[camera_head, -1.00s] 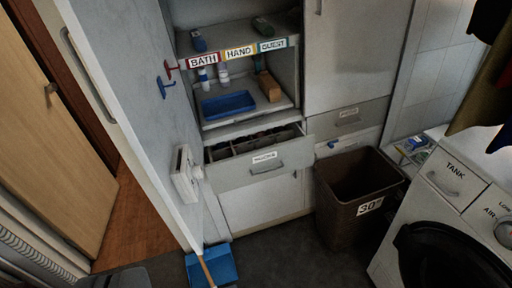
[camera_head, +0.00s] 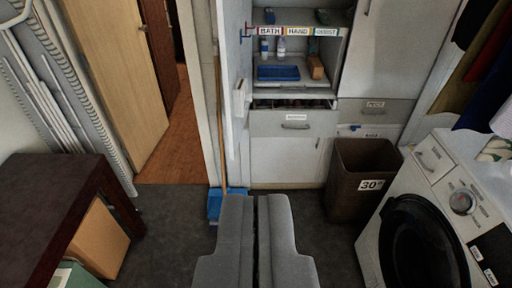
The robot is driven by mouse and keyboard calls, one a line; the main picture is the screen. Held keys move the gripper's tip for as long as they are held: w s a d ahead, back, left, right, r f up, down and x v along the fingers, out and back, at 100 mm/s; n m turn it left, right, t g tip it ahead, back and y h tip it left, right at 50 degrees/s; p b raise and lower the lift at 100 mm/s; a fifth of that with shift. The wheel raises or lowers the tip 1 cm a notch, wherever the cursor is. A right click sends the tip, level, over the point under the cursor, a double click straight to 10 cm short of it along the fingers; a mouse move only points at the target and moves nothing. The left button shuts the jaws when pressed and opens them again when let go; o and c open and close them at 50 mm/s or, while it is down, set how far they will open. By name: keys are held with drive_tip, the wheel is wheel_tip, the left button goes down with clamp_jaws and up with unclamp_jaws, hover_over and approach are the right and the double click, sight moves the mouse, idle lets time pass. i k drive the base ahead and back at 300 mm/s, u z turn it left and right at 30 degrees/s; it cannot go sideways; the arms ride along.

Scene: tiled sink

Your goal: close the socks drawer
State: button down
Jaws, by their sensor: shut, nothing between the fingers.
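The socks drawer (camera_head: 272,127) is in the white cabinet at upper middle, with a grey front, a small label too blurred to read and a bar handle (camera_head: 295,126). A dark strip with contents shows above its front, so it looks pulled out; how far is hard to tell from here. My gripper (camera_head: 257,200) is at bottom middle, its two grey fingers shut together and empty. It is well short of the drawer and does not touch it.
A brown bin (camera_head: 345,203) stands right of the cabinet, beside a white washer (camera_head: 415,215). An open door panel (camera_head: 233,85) and a blue dustpan (camera_head: 214,203) are left of the drawer. A dark table (camera_head: 50,195) is at left. Grey floor (camera_head: 170,230) between is clear.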

sight(288, 121)
drive_tip(key=z, duration=0.1)
drive_tip(key=k, duration=0.3)
drive_tip(key=u, duration=0.4)
drive_tip(key=i, duration=1.55)
drive_tip(key=z, duration=0.35)
